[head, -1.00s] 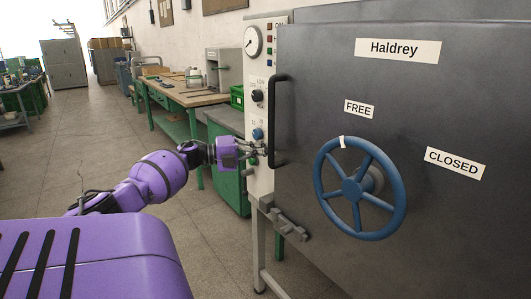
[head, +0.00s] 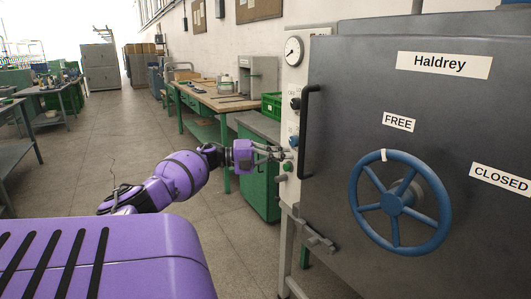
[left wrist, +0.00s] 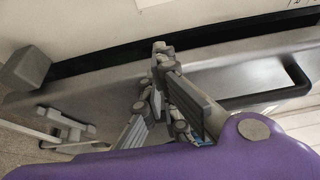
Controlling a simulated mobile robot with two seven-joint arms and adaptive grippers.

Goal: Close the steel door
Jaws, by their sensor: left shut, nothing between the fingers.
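The steel door (head: 345,85) is a large dark grey panel at the right of the head view, labelled "Haldrey". It carries a black bar handle (head: 308,130) near its left edge and a blue handwheel (head: 398,203) with a white mark at the top of its rim, towards the "FREE" label. My left gripper (head: 288,154) is shut and empty, just left of the handle, in front of the control panel. In the left wrist view, its closed fingers (left wrist: 162,48) overlap a grey edge beside a long dark strip, with the black handle (left wrist: 265,100) to the right. I cannot tell whether they touch. My right gripper is out of view.
A pale control panel (head: 294,75) with a gauge and knobs stands left of the door. A latch block (head: 315,235) sits low at the door's edge. A green cabinet (head: 258,180) and workbench (head: 215,100) stand behind my left arm. Open floor (head: 100,150) lies left.

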